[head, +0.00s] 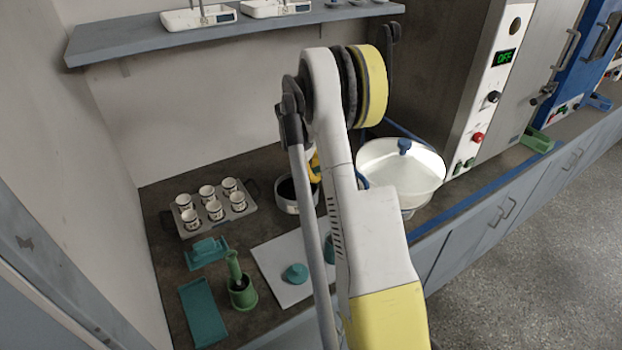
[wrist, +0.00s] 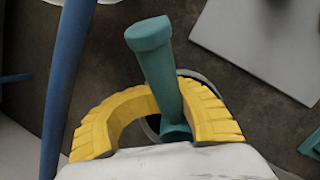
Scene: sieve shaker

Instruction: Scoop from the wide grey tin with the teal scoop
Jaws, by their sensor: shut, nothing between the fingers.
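The wide grey tin (head: 291,207) stands on the dark bench, with a dark inside, partly hidden behind my arm. Its rim (wrist: 208,82) shows behind the fingers in the wrist view. The teal scoop (wrist: 153,58) shows in the wrist view, its handle rising toward the camera and its lower end near the tin's dark inside. My gripper (wrist: 165,88) has yellow curved fingers, shut and empty. The handle overlaps the fingertips in the picture; I cannot tell whether they touch. In the head view my gripper (head: 314,165) is partly hidden at the tin, and the scoop is hidden.
A white bowl with a blue knob (head: 400,178) stands right of my arm. A rack (head: 196,226) of several white cups is left. A white board (head: 275,256) with a teal disc (head: 295,273), a green mortar (head: 243,297) and a teal tray (head: 203,312) are in front.

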